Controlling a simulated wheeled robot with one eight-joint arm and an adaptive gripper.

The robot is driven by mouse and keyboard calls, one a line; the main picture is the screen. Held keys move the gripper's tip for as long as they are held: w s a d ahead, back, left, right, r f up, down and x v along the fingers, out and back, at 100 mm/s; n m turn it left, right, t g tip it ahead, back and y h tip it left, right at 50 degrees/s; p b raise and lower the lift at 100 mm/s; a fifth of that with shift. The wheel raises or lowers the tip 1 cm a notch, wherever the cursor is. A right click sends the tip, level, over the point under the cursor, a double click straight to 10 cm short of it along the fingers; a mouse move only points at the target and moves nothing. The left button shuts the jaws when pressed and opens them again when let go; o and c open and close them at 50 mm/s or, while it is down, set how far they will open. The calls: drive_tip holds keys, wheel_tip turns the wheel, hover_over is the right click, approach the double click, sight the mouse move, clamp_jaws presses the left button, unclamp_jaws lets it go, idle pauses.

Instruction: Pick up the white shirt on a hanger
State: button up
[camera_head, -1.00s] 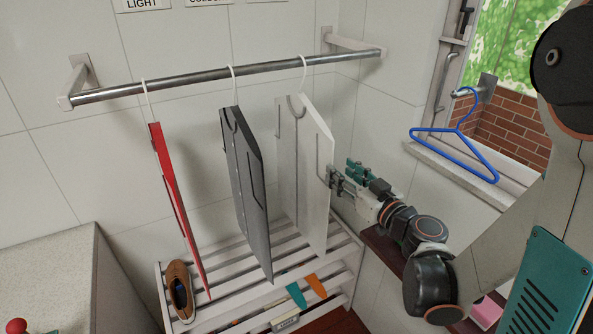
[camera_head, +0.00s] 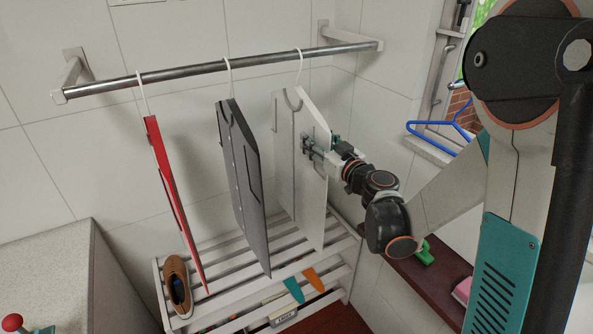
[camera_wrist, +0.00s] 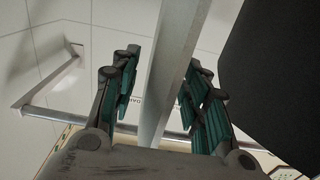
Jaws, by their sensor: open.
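The white shirt (camera_head: 291,200) is a flat, stiff panel hanging from a white hanger hook on the metal rail, at the right of the row in the head view. My gripper (camera_head: 308,148) is at its right side, at upper-middle height. In the wrist view the shirt's pale edge (camera_wrist: 172,75) runs between the two teal-padded fingers of my gripper (camera_wrist: 158,95). The fingers are open, with gaps visible on both sides of the shirt. The far fingertip is partly hidden by the shirt in the head view.
A dark grey shirt (camera_head: 243,190) hangs close to the left, and a red one (camera_head: 174,200) beyond it. The metal rail (camera_head: 200,72) runs above. A slatted rack (camera_head: 215,262) with a brown shoe (camera_head: 177,285) stands below. A blue hanger (camera_head: 440,132) is at right.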

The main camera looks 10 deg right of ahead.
drive_tip(key=shift+x, duration=0.9)
clamp_jaws()
